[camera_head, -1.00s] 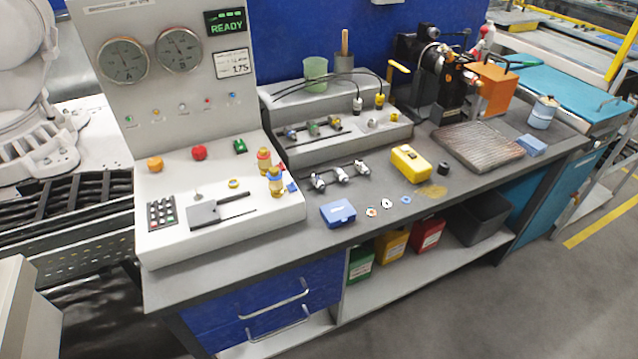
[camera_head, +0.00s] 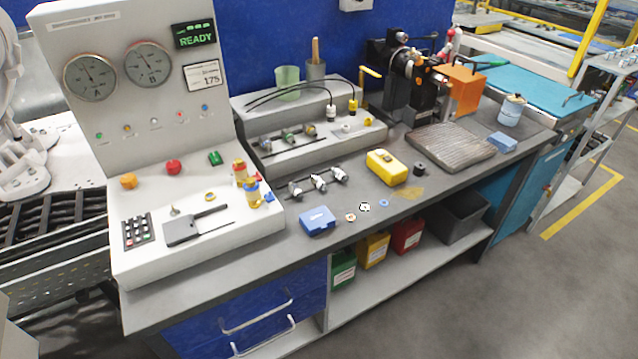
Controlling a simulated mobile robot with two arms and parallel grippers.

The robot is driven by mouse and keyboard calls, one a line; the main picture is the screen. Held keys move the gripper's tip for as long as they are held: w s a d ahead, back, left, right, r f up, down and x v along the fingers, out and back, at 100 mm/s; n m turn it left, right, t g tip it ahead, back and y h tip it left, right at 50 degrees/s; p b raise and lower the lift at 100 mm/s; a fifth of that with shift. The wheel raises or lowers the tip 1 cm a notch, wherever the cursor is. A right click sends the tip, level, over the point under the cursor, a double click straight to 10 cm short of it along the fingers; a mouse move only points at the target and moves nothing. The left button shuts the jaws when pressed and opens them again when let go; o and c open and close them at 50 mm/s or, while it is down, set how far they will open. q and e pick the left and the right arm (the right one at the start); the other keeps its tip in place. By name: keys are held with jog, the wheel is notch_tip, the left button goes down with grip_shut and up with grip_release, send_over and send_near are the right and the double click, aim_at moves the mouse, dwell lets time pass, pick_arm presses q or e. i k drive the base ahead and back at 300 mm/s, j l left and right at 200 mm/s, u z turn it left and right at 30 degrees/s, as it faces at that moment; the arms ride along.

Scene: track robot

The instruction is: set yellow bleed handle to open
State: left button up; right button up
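A yellow lever (camera_head: 370,72) on a short post stands at the back of the bench, left of the black machine (camera_head: 405,80). It looks slightly tilted, and its open or closed setting cannot be told. On the sloped grey console (camera_head: 150,265), brass-yellow valve fittings with red and blue parts (camera_head: 247,180) stand at the right edge. No label shows which yellow part is the bleed handle. Neither of my grippers is in view.
A gauge panel (camera_head: 130,30) with a green READY display (camera_head: 195,34) rises behind the console. A yellow case (camera_head: 386,167), a blue box (camera_head: 318,221) and a ribbed mat (camera_head: 450,145) lie on the dark bench. Floor at the front right is clear.

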aim_at(363, 69)
jog(key=i+l, duration=0.75)
jog(key=l, duration=0.1)
